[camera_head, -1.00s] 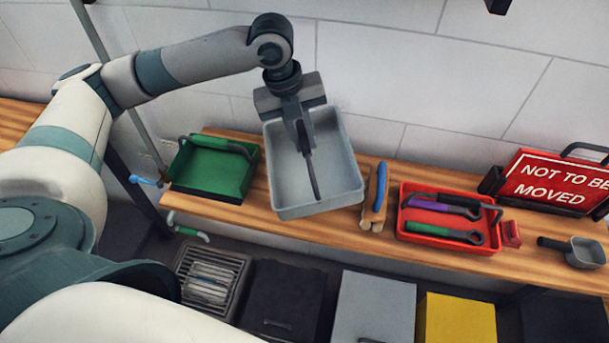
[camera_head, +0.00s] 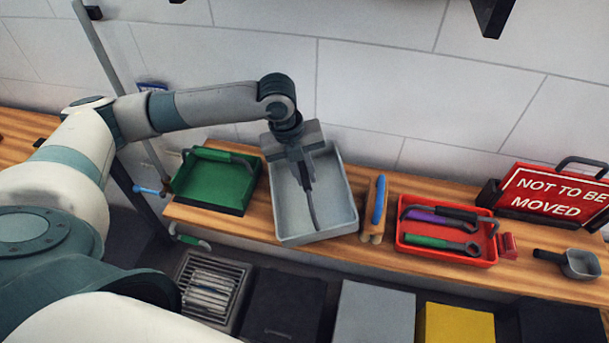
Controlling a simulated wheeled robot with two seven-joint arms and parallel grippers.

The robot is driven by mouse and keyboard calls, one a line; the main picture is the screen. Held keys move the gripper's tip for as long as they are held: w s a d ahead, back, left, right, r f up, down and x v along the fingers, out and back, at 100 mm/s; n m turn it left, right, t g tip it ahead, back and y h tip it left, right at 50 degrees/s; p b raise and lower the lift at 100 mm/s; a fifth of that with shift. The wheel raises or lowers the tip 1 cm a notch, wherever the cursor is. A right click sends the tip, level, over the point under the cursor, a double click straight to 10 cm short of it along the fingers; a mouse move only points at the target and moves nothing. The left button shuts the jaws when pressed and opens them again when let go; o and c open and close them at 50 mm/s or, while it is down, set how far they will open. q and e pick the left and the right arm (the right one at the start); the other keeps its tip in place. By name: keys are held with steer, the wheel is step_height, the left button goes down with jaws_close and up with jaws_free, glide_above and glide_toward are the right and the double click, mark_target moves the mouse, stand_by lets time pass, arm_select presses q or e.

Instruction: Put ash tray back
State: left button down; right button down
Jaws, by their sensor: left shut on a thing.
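A light grey open tray (camera_head: 337,215), which I take to be the ash tray, is over the wooden bench, between the green tray and the blue-handled brush. A dark curved bar (camera_head: 312,208) runs lengthwise across it. My left gripper (camera_head: 305,180) points down over the tray, shut on the upper part of this bar. The tray's inside looks empty. Its front edge lies near the bench's front edge. I cannot tell whether it touches the bench. My right gripper does not show.
A green tray (camera_head: 212,193) stands close on the left. A blue-handled brush (camera_head: 377,210) and a red tray (camera_head: 445,250) with tools are on the right. A red sign (camera_head: 553,192) and a small grey scoop (camera_head: 580,264) stand farther right. The wall (camera_head: 400,90) is behind.

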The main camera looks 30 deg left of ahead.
arm_select(q)
steer(key=shift+x, duration=0.85)
steer(key=c, duration=1.6)
jaws_free()
steer(key=shift+s+a, duration=0.15)
steer(key=shift+v, duration=0.85)
steer(key=b+v, duration=0.2)
steer(key=v, duration=0.8)
steer(key=shift+r+b, duration=0.15)
steer(key=shift+b, duration=0.15)
